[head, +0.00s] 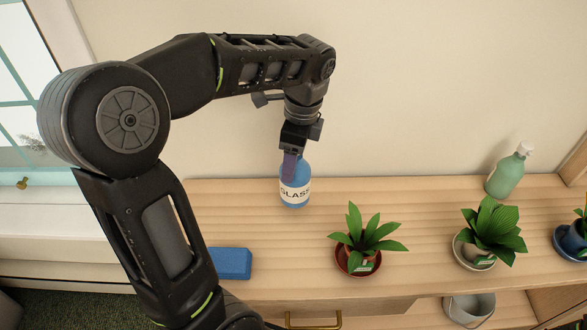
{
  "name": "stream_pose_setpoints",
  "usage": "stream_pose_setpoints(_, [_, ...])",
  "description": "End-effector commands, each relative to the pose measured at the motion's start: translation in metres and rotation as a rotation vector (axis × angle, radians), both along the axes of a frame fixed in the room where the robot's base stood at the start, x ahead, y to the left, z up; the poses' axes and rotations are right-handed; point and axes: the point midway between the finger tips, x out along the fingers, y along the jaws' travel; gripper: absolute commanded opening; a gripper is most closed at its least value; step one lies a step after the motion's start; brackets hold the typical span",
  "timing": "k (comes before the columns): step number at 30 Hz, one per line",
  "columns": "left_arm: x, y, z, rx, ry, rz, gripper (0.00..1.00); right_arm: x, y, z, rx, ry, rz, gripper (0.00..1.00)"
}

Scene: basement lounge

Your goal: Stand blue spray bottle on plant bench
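The blue spray bottle (295,195) is upright at the back of the light wooden plant bench (400,195), left of the plants. Its white label reads "GLASS". My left gripper (290,170) points down over the bottle's top, with a dark finger overlapping its upper body. The gripper hides the spray head. I cannot tell whether the fingers are pressed on the bottle, or whether its base touches the bench. My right gripper is not in view.
Potted plants (368,235) and (488,232) stand on saucers along the bench. A green bottle (507,173) stands at the back right. A blue block (231,263) lies at the front left. A grey pot (468,309) sits below. Bench between bottles is clear.

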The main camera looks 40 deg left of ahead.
Motion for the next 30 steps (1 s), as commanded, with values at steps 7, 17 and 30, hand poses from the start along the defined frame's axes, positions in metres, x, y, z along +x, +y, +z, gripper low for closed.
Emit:
stream_pose_setpoints(7, [0.000, 0.000, -0.005, 0.001, -0.002, 0.000, 0.00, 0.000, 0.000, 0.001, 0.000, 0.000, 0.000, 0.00])
stream_pose_setpoints(17, [0.001, 0.000, -0.036, 0.000, -0.003, -0.001, 0.00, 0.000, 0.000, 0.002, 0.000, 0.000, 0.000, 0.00])
stream_pose_setpoints(30, [0.000, 0.000, -0.040, -0.001, -0.001, 0.000, 0.70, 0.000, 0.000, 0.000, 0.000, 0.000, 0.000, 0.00])
